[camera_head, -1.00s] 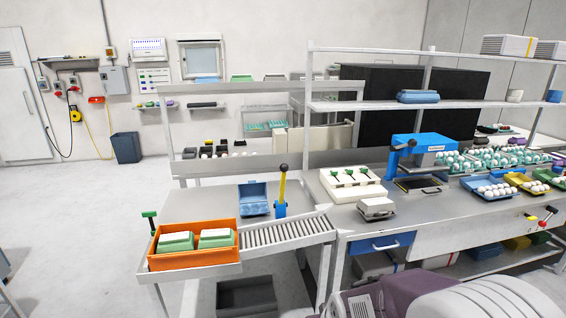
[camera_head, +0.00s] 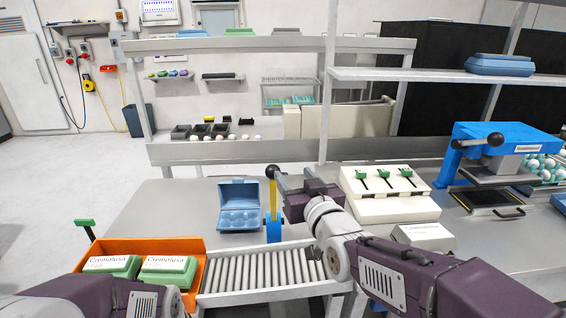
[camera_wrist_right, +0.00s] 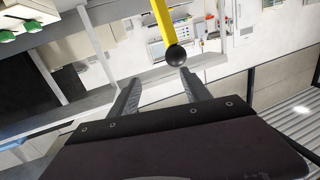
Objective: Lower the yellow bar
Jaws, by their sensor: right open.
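The yellow bar (camera_head: 272,198) stands upright on a blue base (camera_head: 274,231) behind the roller track, with a black ball knob (camera_head: 271,171) on top. My right gripper (camera_head: 281,180) is just right of the bar near knob height. In the right wrist view, my right gripper (camera_wrist_right: 158,76) has its two fingers apart and empty. The knob (camera_wrist_right: 176,55) lies just beyond the fingertips, closer to the right finger, and the yellow bar (camera_wrist_right: 162,15) runs up out of the picture. Whether a finger touches the knob, I cannot tell. My left arm shows at the lower left; its gripper does not.
An open blue egg box (camera_head: 239,194) stands left of the bar. An orange crate (camera_head: 198,272) holds two green-and-white cartons. The roller track (camera_head: 262,270) lies in front. A cream box with green levers (camera_head: 415,209) stands to the right, and a blue press (camera_head: 508,134) is beyond it.

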